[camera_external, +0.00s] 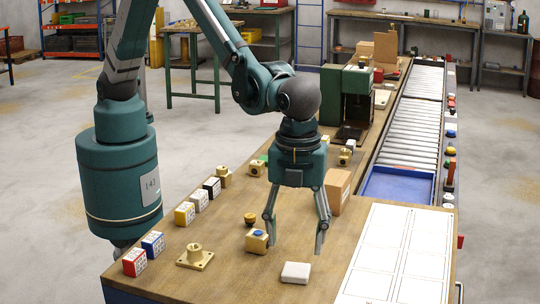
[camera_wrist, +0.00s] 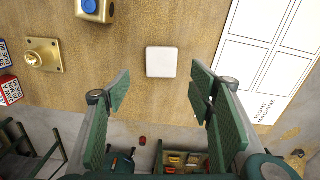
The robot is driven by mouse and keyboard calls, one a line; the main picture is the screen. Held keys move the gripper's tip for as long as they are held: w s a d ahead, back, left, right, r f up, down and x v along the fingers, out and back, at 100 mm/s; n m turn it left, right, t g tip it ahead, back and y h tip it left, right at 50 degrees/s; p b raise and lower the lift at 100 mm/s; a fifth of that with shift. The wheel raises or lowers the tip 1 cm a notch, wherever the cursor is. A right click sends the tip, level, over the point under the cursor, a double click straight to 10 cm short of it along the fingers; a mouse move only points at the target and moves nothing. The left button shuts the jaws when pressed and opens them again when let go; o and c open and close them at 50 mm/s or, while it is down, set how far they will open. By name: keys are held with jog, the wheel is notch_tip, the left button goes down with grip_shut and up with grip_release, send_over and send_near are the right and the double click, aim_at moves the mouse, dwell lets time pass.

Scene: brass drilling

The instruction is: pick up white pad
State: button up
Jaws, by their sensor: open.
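The white pad (camera_external: 296,272) is a small, flat, rounded square lying on the wooden workbench (camera_external: 230,285), near its front edge. It also shows in the wrist view (camera_wrist: 161,62), lying flat with bare wood around it. My gripper (camera_external: 296,238) is open and empty, its fingers pointing down above the bench, above and behind the pad in the external view. In the wrist view its two fingers (camera_wrist: 158,90) are spread wide, with the pad between and beyond their tips. Nothing hides the pad.
A brass block with a blue button (camera_external: 257,240) stands close to the left finger. A brass flanged fitting (camera_external: 195,256) and several coloured boxes (camera_external: 153,244) lie farther left. A cardboard box (camera_external: 338,190) is behind the gripper. A white marked sheet (camera_external: 400,250) lies to the right.

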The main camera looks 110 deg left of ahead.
aim_at(296, 269)
jog(key=shift+f, duration=1.25)
jog(key=shift+f, duration=0.1)
jog(key=shift+w+a+f, duration=0.15)
jog(key=shift+f, duration=2.35)
jog(key=c, duration=1)
